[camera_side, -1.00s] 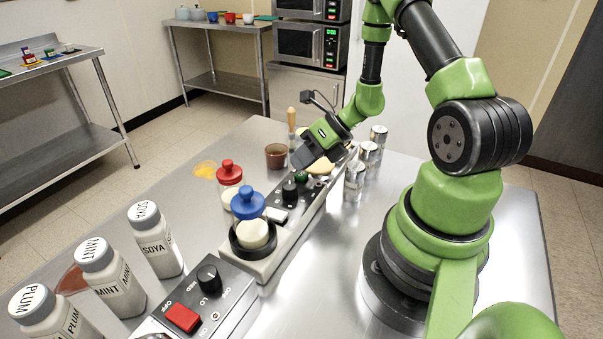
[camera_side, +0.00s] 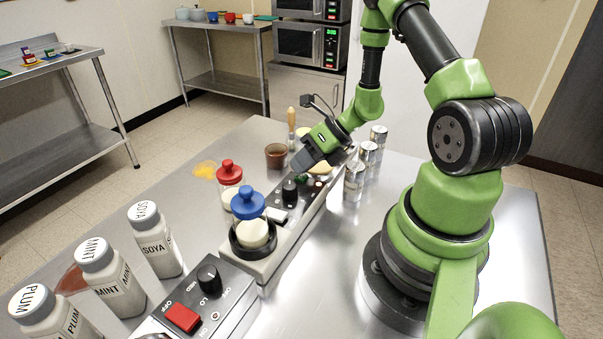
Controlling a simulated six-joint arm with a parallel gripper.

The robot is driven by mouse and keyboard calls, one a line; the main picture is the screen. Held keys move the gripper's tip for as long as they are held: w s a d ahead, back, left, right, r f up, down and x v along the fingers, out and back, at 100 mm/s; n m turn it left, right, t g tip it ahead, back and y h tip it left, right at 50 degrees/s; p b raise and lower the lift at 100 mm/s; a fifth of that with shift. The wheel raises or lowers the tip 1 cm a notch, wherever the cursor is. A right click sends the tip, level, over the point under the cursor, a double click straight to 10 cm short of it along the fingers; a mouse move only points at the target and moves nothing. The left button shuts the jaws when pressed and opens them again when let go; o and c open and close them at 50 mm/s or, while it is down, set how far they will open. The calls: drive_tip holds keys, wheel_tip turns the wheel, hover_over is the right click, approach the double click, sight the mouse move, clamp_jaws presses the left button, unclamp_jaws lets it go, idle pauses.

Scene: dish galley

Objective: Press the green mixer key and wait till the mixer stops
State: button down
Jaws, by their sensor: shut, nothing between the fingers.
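The mixer (camera_side: 262,266) is a long, low, pale unit with a dark control panel, running diagonally across the steel table. A black knob (camera_side: 290,190) and a pale switch (camera_side: 277,214) stand on it. My gripper (camera_side: 299,166) is shut and empty, pointing down and left at the panel just beyond the knob.
A control box with a red switch (camera_side: 183,318) stands at the front. Labelled bottles (camera_side: 155,245) line the left. A red-lidded jar (camera_side: 229,173) and a brown cup (camera_side: 276,155) stand left of the mixer. Several metal tins (camera_side: 355,181) stand close on its right.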

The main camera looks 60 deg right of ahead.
drive_tip(key=shift+r, duration=0.9)
drive_tip(key=shift+r, duration=0.1)
drive_tip(key=shift+r, duration=2.4)
